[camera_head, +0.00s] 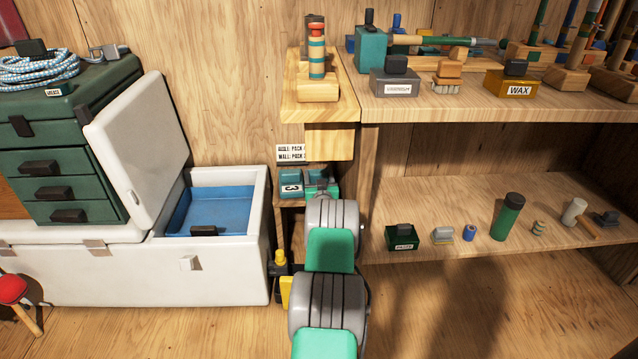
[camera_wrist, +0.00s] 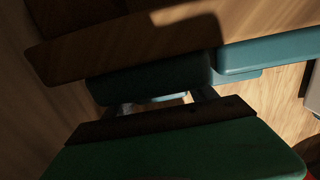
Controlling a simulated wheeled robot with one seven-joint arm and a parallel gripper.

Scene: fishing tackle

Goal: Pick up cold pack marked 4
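A teal cold pack marked 3 (camera_head: 291,187) sits in a narrow wooden nook below a small sign in the head view. My arm reaches into this nook, and my gripper (camera_head: 325,188) is beside the pack, mostly hidden by my own arm. The wrist view is dark. It shows a shadowed teal block (camera_wrist: 150,80) just ahead of my gripper (camera_wrist: 162,100) and a lighter teal block (camera_wrist: 270,55) to its right. No number is readable on either, so I cannot tell which is marked 4. Whether my fingers grip anything is unclear.
An open white cooler (camera_head: 262,230) with a blue interior stands left of the nook. A wooden shelf unit (camera_head: 450,195) with small goods stands right. A narrow ledge (camera_head: 318,108) holding a wooden stand overhangs the nook, so room there is tight.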

